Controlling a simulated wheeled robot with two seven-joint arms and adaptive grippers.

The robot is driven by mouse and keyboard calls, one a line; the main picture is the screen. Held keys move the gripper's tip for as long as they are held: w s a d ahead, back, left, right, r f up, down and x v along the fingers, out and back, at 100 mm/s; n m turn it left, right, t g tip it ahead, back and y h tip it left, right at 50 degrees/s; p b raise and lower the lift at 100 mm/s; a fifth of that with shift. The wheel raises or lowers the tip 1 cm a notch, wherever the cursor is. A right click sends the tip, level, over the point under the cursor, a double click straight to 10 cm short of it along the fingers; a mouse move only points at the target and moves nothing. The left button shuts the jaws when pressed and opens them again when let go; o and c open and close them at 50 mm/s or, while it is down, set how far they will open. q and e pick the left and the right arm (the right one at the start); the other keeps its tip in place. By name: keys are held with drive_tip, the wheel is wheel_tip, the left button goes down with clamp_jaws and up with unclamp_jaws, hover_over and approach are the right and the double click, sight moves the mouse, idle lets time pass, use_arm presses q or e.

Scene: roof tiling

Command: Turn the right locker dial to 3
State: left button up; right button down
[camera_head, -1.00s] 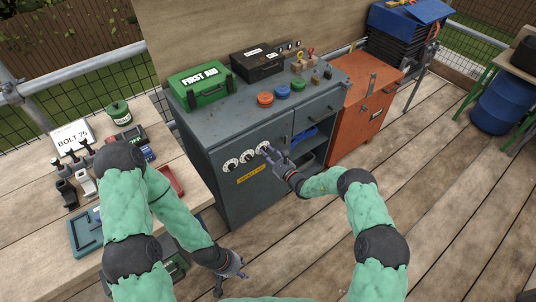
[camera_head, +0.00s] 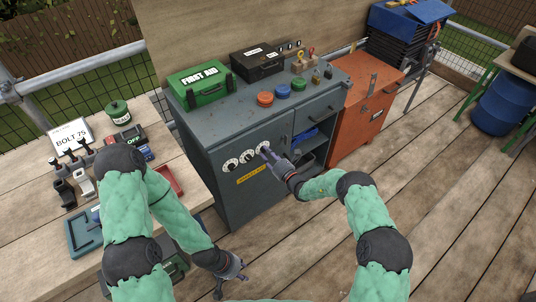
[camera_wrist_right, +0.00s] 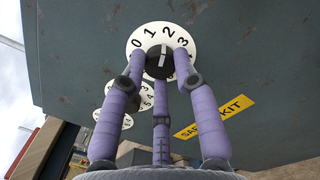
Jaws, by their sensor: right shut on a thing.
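The locker front (camera_head: 245,200) has a row of three white dials with black knobs. The right dial (camera_wrist_right: 136,46) is a white disc with black numerals, and 0 to 4 show in the right wrist view. Its black knob (camera_wrist_right: 158,62) has a white pointer line directed up, close to the 2. My right gripper (camera_head: 272,156) is shut on this knob, its purple fingers around it. The middle dial (camera_head: 246,158) and left dial (camera_head: 231,165) are beside it. My left gripper (camera_head: 231,281) hangs low, empty and open, away from the locker.
A yellow label (camera_head: 251,174) is below the dials. A green first aid box (camera_head: 199,87) and black case (camera_head: 257,62) stand on the locker top. A wooden bench (camera_head: 40,200) with tools is at the left. An orange cabinet (camera_head: 362,105) stands to the right.

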drive_tip(key=m, duration=0.4)
drive_tip(key=shift+m+h, duration=0.3)
drive_tip(key=shift+m, duration=1.5)
drive_tip(key=c, duration=0.9)
unclamp_jaws()
drive_tip(key=shift+c, duration=0.2)
drive_tip(key=v, duration=1.2)
drive_tip(key=shift+f, duration=0.2)
drive_tip(key=shift+a, duration=0.1)
